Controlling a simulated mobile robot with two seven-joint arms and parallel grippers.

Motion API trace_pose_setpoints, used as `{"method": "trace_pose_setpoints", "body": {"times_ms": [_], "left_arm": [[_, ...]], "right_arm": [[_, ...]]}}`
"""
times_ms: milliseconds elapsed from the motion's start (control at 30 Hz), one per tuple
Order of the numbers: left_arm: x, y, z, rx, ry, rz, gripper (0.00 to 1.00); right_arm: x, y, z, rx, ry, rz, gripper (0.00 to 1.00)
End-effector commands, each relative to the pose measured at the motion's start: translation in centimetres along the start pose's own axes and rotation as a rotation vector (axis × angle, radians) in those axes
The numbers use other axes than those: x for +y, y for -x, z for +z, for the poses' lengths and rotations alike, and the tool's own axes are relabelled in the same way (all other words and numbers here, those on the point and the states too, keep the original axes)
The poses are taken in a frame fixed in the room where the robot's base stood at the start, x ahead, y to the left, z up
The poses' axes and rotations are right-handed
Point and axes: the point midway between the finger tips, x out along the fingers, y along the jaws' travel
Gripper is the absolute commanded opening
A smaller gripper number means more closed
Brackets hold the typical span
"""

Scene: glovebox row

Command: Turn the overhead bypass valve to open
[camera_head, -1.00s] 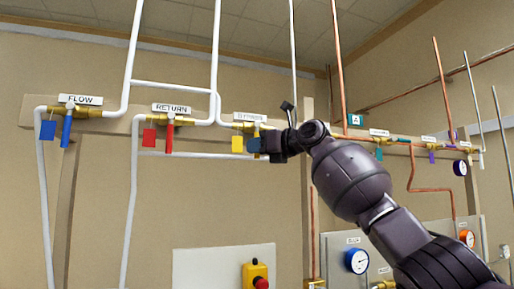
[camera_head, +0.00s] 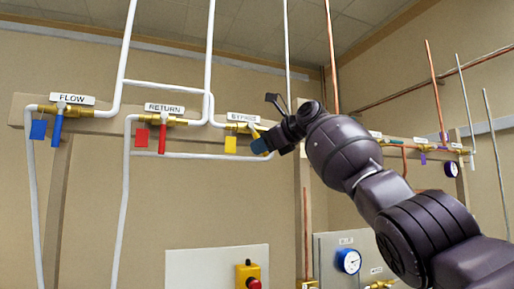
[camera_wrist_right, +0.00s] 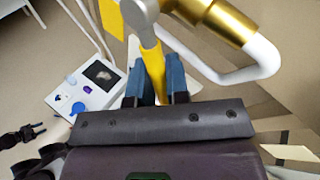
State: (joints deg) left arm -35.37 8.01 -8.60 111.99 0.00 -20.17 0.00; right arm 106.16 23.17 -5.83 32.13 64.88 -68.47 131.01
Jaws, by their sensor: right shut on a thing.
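The bypass valve (camera_head: 237,127) is a brass body on the white pipe under the BYPASS label (camera_head: 243,117), in the middle of the head view. Its yellow lever (camera_head: 256,131) slants down to the right from the valve and is partly hidden by my gripper. My right gripper (camera_head: 263,143) is shut on this lever. In the right wrist view the yellow lever (camera_wrist_right: 153,68) lies between the blue fingers of my right gripper (camera_wrist_right: 156,85), with the brass body (camera_wrist_right: 228,20) above right. My left gripper is not in view.
A yellow tag (camera_head: 230,144) hangs beside the lever. The return valve with its red lever (camera_head: 162,139) and the flow valve with its blue lever (camera_head: 57,131) are to the left. A white pipe (camera_head: 200,155) runs just below. A yellow box with a red button (camera_head: 248,275) is lower down.

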Motion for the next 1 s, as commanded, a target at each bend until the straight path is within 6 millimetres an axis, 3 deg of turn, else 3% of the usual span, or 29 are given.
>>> {"method": "trace_pose_setpoints", "body": {"times_ms": [733, 767, 900, 1000], "left_arm": [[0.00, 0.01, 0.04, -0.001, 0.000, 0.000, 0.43], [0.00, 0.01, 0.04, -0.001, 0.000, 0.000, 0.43], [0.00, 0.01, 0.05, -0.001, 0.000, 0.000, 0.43], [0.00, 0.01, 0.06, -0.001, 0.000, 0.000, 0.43]], "right_arm": [[-0.49, 0.31, 0.03, 0.059, 0.088, 0.000, 0.00], [-0.49, 0.31, 0.03, 0.059, 0.088, 0.001, 0.19], [-0.49, 0.31, 0.03, 0.059, 0.088, 0.000, 0.40], [-0.49, 0.32, 0.03, 0.059, 0.087, 0.000, 0.40]]}}
